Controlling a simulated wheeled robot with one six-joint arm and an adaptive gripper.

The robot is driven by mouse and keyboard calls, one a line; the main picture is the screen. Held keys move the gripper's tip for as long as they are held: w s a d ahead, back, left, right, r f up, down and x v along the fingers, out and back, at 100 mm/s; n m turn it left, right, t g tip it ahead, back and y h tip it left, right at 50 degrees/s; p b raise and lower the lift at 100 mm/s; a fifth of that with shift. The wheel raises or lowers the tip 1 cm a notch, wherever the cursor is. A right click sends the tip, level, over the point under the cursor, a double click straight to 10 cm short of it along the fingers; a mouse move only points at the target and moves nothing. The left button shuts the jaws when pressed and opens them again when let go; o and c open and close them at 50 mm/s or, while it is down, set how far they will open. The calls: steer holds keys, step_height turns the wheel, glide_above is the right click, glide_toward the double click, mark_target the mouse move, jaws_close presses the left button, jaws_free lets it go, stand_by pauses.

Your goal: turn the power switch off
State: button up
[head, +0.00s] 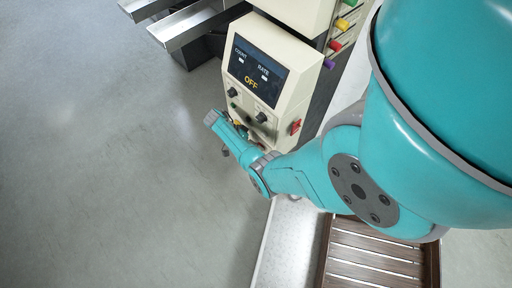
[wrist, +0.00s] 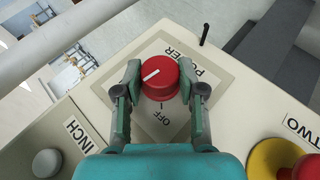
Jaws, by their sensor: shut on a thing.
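The power switch is a round red knob (wrist: 158,78) with a white pointer line, on a square pale plate lettered POWER and OFF in the wrist view. The line slants toward the left, away from the OFF mark below the knob. My gripper (wrist: 160,82) has one finger on each side of the knob and is shut on it. In the head view, my arm hides the knob on the lower part of the cream control box (head: 285,99). The box's dark display (head: 258,68) shows OFF in yellow, below COUNT and RATE.
Beside the knob are a grey INCH button (wrist: 47,163) at left and a red button on a yellow base (wrist: 275,160) at right. A thin black lever (wrist: 204,34) stands behind. A red rocker (head: 295,127) is on the box's side. Open floor lies left.

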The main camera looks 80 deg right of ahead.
steer(key=shift+g+y, duration=0.3)
steer(key=shift+g, duration=0.6)
steer(key=o, duration=1.1)
steer(key=shift+o, duration=0.2)
steer(key=shift+w, duration=0.1)
steer(key=v, duration=1.1)
steer(key=shift+w+r, duration=0.15)
steer(key=shift+w, duration=0.25)
steer(key=shift+d, duration=0.1)
